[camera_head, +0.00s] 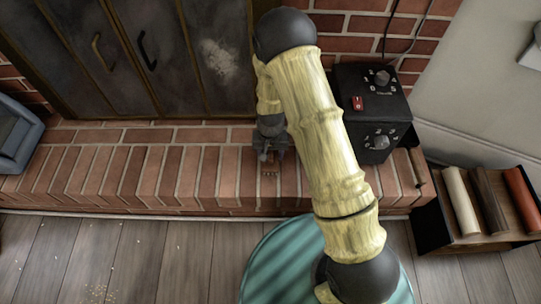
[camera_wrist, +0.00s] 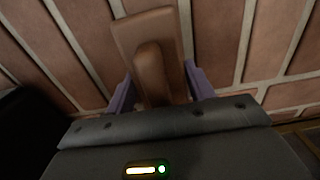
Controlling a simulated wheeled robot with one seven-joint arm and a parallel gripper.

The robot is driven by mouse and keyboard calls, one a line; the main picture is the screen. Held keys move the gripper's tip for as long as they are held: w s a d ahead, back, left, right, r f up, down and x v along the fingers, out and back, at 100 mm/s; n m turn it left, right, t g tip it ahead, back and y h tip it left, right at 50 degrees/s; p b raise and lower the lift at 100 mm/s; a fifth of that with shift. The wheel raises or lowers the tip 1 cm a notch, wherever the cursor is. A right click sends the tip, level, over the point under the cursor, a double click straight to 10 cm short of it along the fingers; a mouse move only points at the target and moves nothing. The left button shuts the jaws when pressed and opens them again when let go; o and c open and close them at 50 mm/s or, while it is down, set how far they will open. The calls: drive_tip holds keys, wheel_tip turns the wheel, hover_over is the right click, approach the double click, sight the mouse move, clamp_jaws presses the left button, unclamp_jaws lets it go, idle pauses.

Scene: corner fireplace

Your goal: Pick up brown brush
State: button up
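The brown brush (camera_wrist: 150,32) lies on the brick hearth, with its raised handle pointing toward my wrist in the wrist view. My gripper (camera_wrist: 160,88) is open, with one purple finger on each side of the brush's near part. I cannot tell whether either finger touches it. In the head view my gripper (camera_head: 271,155) points down close over the hearth. A small brown patch just under it may be the brush, mostly hidden there.
A black control box (camera_head: 372,105) stands right of my arm. A dark crate (camera_head: 433,225) with several rolls is at lower right, and a round teal-striped surface (camera_head: 285,265) is below.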

drive_tip(key=c, duration=0.7)
drive_tip(key=shift+o, duration=0.2)
drive_tip(key=shift+r, duration=0.1)
wheel_tip(320, 180, up, 10)
drive_tip(key=p, duration=0.6)
